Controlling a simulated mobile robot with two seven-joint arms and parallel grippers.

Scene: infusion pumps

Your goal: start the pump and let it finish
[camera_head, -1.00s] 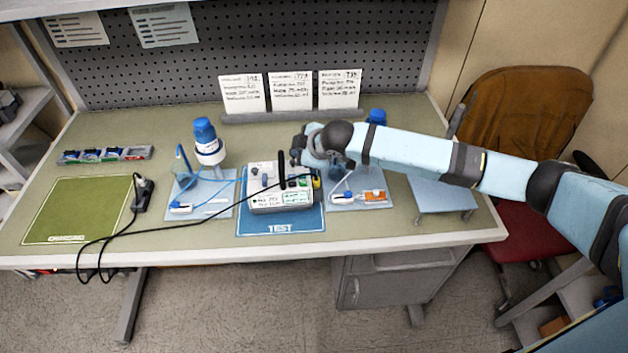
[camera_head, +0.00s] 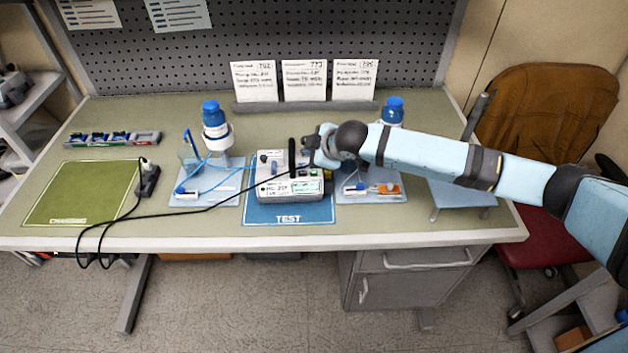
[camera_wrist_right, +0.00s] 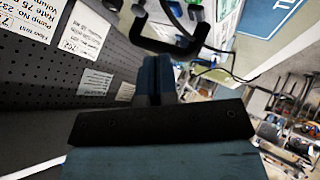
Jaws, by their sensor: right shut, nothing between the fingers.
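The pump (camera_head: 272,190) is a pale box with a small display panel on its front and a black upright handle (camera_head: 292,158). It stands on the blue TEST mat (camera_head: 290,218); its screen text is too small to read surely. My right gripper (camera_head: 307,144) is shut and empty, just behind and right of the handle. In the right wrist view the shut fingers (camera_wrist_right: 157,80) point at the black handle (camera_wrist_right: 170,42), apart from it as far as I can tell. The fingertips are partly hidden in the head view. My left gripper is out of view.
Blue-capped bottle stands are left (camera_head: 211,115) and right (camera_head: 393,108) of the pump. A black cable (camera_head: 180,211) runs across the table from a power strip (camera_head: 148,182). Three cards (camera_head: 304,80) stand behind. The green CHARGING mat (camera_head: 75,195) is bare.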

